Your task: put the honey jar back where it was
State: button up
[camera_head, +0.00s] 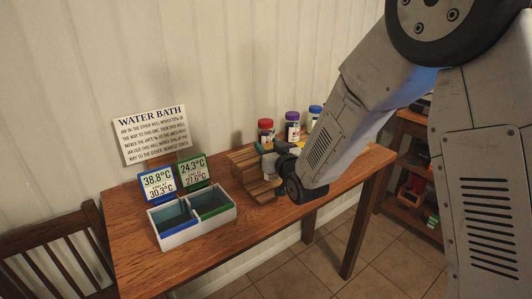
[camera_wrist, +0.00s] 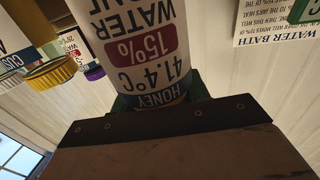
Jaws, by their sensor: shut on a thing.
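The honey jar (camera_wrist: 143,48) fills the middle of the wrist view, upside down in that picture. Its white label reads HONEY, 41.4°C and 15% water. My gripper (camera_head: 272,160) is shut on it; dark green finger parts show beside the jar in the wrist view (camera_wrist: 204,84). The jar's lid end is hidden behind a dark bar. In the head view my gripper is low beside the wooden stepped rack (camera_head: 248,172), and I cannot clearly make out the jar there. Whether it touches the rack I cannot tell.
Jars with red (camera_head: 265,125), purple (camera_head: 292,117) and blue (camera_head: 314,110) lids stand behind the rack. A white two-well bath (camera_head: 187,234), with blue and green wells and displays, sits left on the table (camera_head: 135,255). The table's front is clear. A chair (camera_head: 62,240) stands left.

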jog(key=f, duration=0.1)
jog(key=w+f, duration=0.1)
jog(key=f, duration=0.1)
jog(key=shift+w+f, duration=0.1)
jog(key=shift+f, duration=0.2)
jog(key=shift+f, duration=0.15)
jog(key=o, duration=1.2)
